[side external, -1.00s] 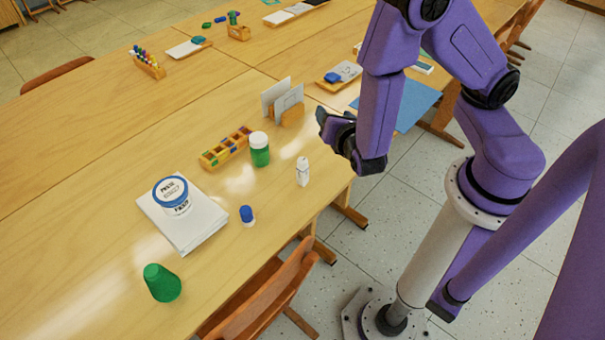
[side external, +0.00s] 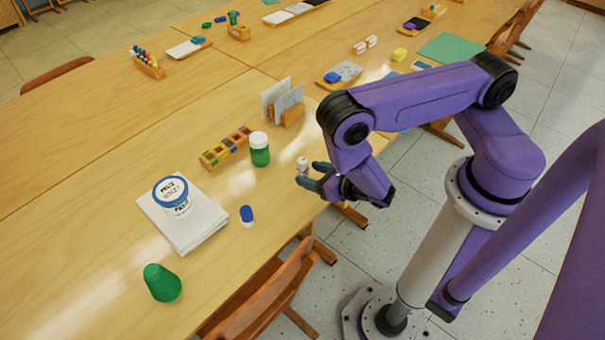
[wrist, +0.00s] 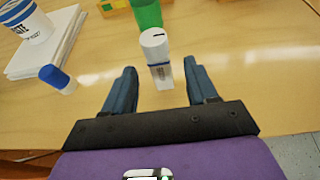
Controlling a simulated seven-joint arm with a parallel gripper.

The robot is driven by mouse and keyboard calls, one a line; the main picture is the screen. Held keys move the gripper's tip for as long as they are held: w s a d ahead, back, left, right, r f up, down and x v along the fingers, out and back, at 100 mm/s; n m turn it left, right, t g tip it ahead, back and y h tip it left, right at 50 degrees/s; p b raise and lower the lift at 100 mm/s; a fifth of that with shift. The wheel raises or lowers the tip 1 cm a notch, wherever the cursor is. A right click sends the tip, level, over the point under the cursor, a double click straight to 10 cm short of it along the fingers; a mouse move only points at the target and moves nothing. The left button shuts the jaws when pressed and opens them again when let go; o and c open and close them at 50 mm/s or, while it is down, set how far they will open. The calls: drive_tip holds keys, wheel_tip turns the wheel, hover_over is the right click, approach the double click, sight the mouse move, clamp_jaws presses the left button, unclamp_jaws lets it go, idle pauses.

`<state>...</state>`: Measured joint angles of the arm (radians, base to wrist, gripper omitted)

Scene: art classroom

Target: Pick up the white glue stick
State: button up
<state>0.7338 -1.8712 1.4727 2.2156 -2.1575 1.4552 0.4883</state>
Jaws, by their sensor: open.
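The white glue stick (wrist: 157,50) stands upright on the table in the wrist view, just ahead of and between my gripper's two fingers. In the side view its upper part (side external: 302,163) shows above my gripper (side external: 312,177), which hides its lower part. My gripper also shows in the wrist view (wrist: 161,88). It is open, low over the table's near edge, with fingers pointing at the glue stick. I cannot tell whether either finger touches it.
A green jar with a white lid (side external: 259,150) stands behind the glue stick. A blue-and-white glue stick (side external: 247,216) stands to the left. A tub (side external: 173,196) sits on a paper stack (side external: 205,231). A chair (side external: 265,300) is by the table edge.

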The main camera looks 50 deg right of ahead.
sight(298, 170)
drive_tip(key=x, duration=0.5)
drive_tip(key=shift+w+f, duration=0.1)
drive_tip(key=shift+w, duration=0.25)
drive_tip(key=c, duration=1)
